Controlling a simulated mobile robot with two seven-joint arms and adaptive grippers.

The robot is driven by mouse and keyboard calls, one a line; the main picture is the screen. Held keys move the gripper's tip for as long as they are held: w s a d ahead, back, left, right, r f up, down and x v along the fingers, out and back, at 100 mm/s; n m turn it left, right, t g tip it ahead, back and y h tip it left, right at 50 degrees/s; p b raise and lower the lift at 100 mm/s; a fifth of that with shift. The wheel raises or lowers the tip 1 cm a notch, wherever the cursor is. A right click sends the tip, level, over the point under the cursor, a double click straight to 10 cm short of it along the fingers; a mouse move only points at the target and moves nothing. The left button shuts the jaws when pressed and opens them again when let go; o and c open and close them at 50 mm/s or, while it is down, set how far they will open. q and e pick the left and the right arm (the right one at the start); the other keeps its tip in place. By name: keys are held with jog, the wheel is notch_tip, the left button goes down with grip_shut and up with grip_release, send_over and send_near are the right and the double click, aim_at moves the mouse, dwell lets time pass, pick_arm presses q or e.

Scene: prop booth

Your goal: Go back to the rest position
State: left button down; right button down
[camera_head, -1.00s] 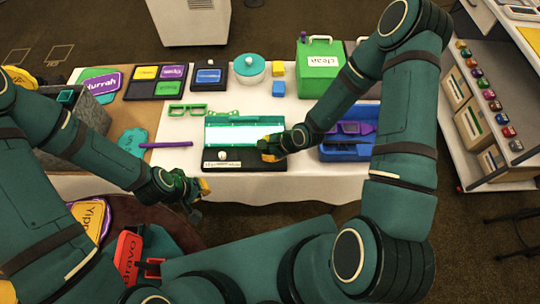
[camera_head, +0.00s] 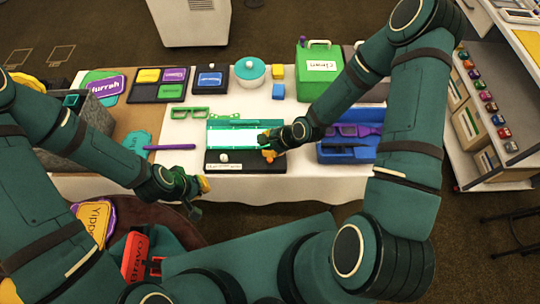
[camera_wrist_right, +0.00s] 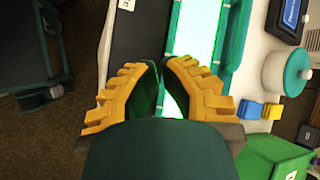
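My right gripper (camera_head: 268,154) is over the right part of the lit panel (camera_head: 225,137) on the table, near the panel's dark base (camera_head: 215,167). In the right wrist view its yellow fingers (camera_wrist_right: 163,66) have a narrow gap between the tips, with nothing seen held. The lit panel (camera_wrist_right: 196,30) lies beyond them. My left gripper (camera_head: 203,190) hangs at the table's front edge, left of the dark base. One yellow fingertip shows; the finger opening is too small to judge, and I see nothing held in it.
A blue bin (camera_head: 345,150) with purple glasses (camera_head: 355,130) stands right of my right gripper. A purple stick (camera_head: 170,147) and green glasses (camera_head: 190,113) lie left of the panel. A green box (camera_head: 318,78) and a teal-lidded pot (camera_head: 250,68) stand behind. A shelf unit (camera_head: 500,150) stands at right.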

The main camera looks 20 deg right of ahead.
pick_arm(q)
jog(key=shift+r+p, duration=0.5)
jog(key=shift+r, duration=0.2)
pick_arm(e)
jog(key=shift+r, duration=0.95)
